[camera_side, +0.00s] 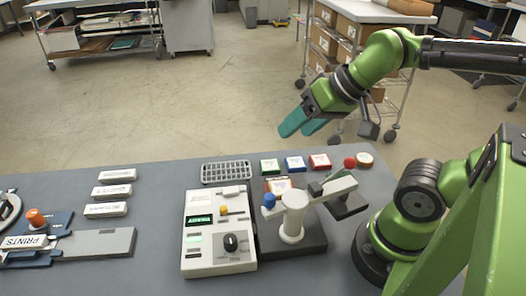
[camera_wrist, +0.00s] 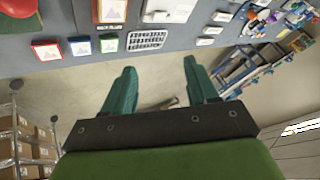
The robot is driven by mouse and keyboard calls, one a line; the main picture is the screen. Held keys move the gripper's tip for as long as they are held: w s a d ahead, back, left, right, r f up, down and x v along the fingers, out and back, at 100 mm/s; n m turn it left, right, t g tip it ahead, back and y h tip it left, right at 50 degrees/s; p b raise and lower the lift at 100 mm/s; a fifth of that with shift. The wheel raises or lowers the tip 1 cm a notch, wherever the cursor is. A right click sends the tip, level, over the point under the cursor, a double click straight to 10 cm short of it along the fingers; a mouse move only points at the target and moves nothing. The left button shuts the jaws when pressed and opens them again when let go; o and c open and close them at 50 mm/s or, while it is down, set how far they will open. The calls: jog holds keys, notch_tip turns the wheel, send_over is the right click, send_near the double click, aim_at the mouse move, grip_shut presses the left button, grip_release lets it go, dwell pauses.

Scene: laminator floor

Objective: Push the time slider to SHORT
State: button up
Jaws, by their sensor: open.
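A white control box (camera_side: 219,255) stands on the table in the side view, with a green lit display, a black dial (camera_side: 231,243) and a small yellow knob (camera_side: 223,210) that looks like the time slider. The lettering beside the knob is too small to read. My gripper (camera_side: 297,130) is open and empty, raised above and beyond the table's far edge, up and right of the box and well apart from it. In the wrist view its teal fingers (camera_wrist: 159,66) are spread over floor; the slider cannot be made out there.
A machine with a white post (camera_side: 293,215), blue knob and red-tipped lever stands right of the box. A wire rack (camera_side: 226,171) and green, blue and red labelled blocks (camera_side: 295,163) lie behind. White labelled blocks (camera_side: 112,191) and a prints tray (camera_side: 30,242) are left.

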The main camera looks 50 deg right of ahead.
jog(key=shift+c, duration=0.3)
jog(key=shift+f, duration=0.15)
jog(key=shift+c, duration=1)
jog(key=m+g+y, duration=0.3)
jog(key=m+g, duration=0.4)
jog(key=m, duration=0.7)
send_over(224, 207)
jog(key=d, duration=0.7)
notch_tip(224, 207, down, 4)
jog(key=shift+h, duration=0.3)
jog(key=x, duration=1.6)
jog(key=shift+s+a, duration=0.15)
grip_shut()
